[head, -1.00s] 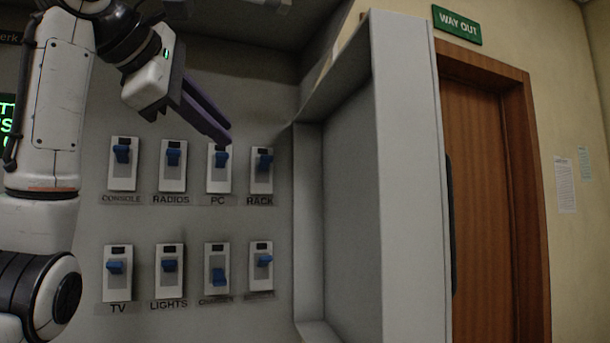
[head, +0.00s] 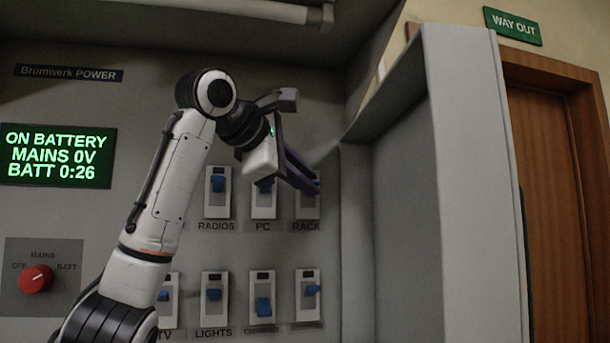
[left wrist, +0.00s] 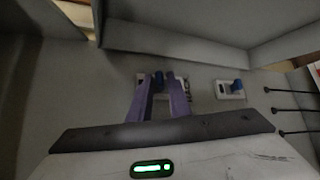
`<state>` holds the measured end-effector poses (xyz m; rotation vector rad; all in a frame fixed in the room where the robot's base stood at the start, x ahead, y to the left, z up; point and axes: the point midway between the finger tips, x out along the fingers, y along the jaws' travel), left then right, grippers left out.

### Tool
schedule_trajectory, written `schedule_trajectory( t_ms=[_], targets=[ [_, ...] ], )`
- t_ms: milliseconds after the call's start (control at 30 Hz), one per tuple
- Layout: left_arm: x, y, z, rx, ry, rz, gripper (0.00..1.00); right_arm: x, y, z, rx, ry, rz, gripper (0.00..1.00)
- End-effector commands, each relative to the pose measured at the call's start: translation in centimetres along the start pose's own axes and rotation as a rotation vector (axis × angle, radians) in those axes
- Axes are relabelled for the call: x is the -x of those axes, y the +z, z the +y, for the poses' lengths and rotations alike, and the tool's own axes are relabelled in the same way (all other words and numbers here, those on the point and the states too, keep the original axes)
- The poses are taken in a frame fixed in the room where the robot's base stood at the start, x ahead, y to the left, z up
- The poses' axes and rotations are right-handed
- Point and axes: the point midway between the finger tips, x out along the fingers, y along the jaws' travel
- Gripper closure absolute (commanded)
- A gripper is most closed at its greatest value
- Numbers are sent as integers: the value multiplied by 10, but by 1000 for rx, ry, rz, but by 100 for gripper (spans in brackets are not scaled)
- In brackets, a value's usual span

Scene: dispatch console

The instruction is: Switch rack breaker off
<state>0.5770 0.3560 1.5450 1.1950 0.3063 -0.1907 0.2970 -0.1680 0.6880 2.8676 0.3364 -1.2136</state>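The rack breaker (head: 306,211) is a white plate with a blue lever, above the RACK label in the head view. My left gripper (head: 314,186) is right at it, its dark purple fingers covering much of the plate and lever. In the left wrist view, the fingers (left wrist: 164,77) point at a pale breaker plate, with a narrow gap between them. They look slightly open. I cannot tell whether they touch the lever or whether it is between them. My right gripper is in neither view.
The PC breaker (head: 263,206) is just left, partly behind my gripper; the radios breaker (head: 217,192) is further left. More breakers, including lights (head: 214,301), sit below. A grey side wall (head: 475,190) stands close on the right. A green screen (head: 57,155) reads ON BATTERY.

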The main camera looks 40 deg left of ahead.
Motion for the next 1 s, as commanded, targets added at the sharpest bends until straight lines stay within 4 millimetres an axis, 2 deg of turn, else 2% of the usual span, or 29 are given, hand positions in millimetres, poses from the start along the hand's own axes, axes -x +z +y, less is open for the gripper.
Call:
schedule_trajectory(
  t_ms=[200,300,333,667,1000],
  targets=[
    [-1,0,0,0,0,0,83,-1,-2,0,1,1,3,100],
    [0,0,0,0,0,0,98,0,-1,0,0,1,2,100],
    [0,0,0,0,0,0,100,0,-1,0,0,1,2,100],
    [-1,0,-4,-18,17,-1,100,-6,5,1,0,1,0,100],
    [-5,-3,-21,-156,154,-2,100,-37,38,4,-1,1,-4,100]
  ],
)
